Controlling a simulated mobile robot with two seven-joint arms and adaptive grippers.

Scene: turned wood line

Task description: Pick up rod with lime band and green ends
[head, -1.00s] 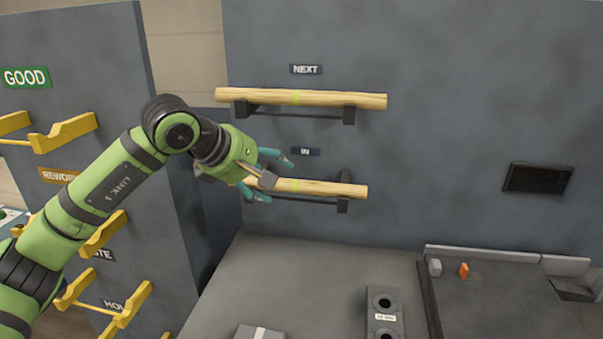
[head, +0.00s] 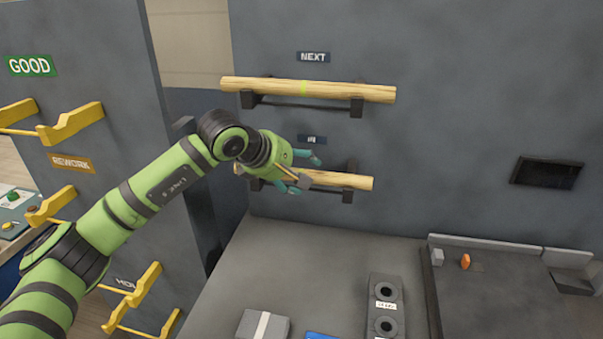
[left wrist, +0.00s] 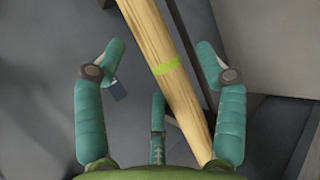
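A pale wooden rod (head: 345,180) lies on the dark bracket under the IN label, partly behind my left gripper (head: 308,174). In the left wrist view this rod (left wrist: 153,35) shows a lime band (left wrist: 166,66) and runs at a slant between the open fingers of the left gripper (left wrist: 161,52). The fingers look apart from it. Its ends are outside the wrist view, and no green shows on the end visible in the head view. A second wooden rod (head: 340,91) with a lime band lies on the upper bracket under the NEXT label. My right gripper is not in view.
The dark wall panel (head: 440,110) stands behind the rods. Yellow hooks (head: 75,122) stick out from the left panel by the GOOD and REWORK signs. Below are a grey table (head: 330,255), a block with round holes (head: 386,300) and a grey box (head: 263,326).

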